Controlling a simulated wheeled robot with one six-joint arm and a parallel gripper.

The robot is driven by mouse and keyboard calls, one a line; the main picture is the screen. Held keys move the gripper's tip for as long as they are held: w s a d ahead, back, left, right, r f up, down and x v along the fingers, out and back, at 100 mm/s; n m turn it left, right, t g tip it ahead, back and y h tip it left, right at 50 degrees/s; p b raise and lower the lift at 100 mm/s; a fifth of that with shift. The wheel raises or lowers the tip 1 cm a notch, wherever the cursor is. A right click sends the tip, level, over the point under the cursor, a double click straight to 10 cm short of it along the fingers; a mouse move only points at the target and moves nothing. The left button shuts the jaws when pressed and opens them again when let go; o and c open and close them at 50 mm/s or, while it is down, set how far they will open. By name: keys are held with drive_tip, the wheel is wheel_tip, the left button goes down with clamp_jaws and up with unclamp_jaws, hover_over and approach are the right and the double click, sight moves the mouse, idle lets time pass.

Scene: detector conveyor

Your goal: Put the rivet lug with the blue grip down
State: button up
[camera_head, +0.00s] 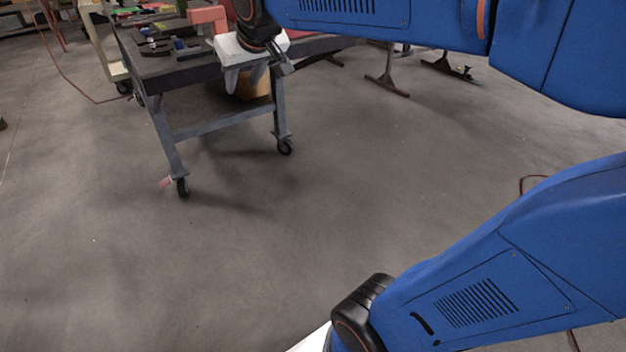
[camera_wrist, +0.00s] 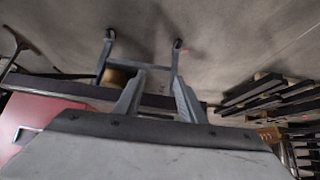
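My gripper (camera_head: 246,80) is a pale block with two grey fingers, hanging at the near end of a grey wheeled table. In the wrist view its fingers (camera_wrist: 160,80) stand apart and I see nothing held between them. I cannot clearly make out a rivet lug with a blue grip in either view. A small blue spot (camera_head: 180,44) shows among dark items on the table top, too small to identify.
The wheeled table (camera_head: 222,123) bears a salmon-coloured block (camera_head: 207,17) and small parts. A brown container (camera_head: 252,84) is beneath it. A beige cart (camera_head: 100,40) is at the left, metal stand feet (camera_head: 387,86) behind. The front floor is clear.

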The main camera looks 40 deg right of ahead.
drive_tip(key=s+f+g, duration=0.1)
drive_tip(key=s+f, duration=0.8)
drive_tip(key=s, duration=0.3)
drive_tip(key=s+d+f+g, duration=0.1)
drive_tip(key=s+f+g, duration=0.1)
drive_tip(key=s+f, duration=0.7)
drive_tip(key=s, duration=0.4)
drive_tip(key=shift+d, duration=0.3)
